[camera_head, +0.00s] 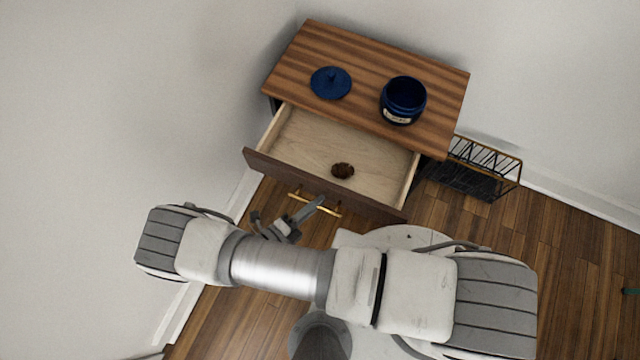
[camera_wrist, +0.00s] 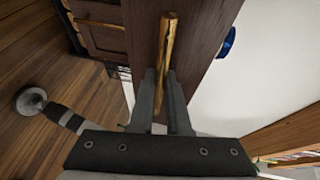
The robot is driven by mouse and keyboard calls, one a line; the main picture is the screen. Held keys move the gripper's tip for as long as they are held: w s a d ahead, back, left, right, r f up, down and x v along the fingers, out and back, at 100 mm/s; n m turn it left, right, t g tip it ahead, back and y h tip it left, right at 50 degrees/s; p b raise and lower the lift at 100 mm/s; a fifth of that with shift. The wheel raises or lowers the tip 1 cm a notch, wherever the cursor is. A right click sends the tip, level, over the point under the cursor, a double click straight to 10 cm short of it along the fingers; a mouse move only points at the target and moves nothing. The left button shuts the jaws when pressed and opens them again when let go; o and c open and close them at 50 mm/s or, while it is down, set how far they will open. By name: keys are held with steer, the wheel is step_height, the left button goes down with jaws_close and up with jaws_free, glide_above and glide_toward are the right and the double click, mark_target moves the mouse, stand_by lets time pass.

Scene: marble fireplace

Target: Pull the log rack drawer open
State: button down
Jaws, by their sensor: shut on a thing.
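The wooden cabinet (camera_head: 370,65) has its top drawer (camera_head: 300,145) pulled well out, showing its pale inside. A small round brown object (camera_head: 342,171) lies in the drawer near its front. The drawer's brass bar handle (camera_head: 298,196) is on the dark front panel (camera_head: 265,165). My gripper (camera_head: 318,203) is at this handle. In the wrist view, the fingers of my gripper (camera_wrist: 162,80) are shut on the brass handle (camera_wrist: 167,35), on the dark drawer front (camera_wrist: 205,35). The gripped part of the handle is partly hidden between the fingers.
A blue lid (camera_head: 330,83) and an open blue jar (camera_head: 403,101) sit on the cabinet top. A black and gold wire rack (camera_head: 485,165) stands right of the cabinet. A wall (camera_head: 130,90) is close on the left.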

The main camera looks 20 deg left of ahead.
steer(key=shift+s, duration=0.15)
steer(key=c, duration=0.9)
jaws_free()
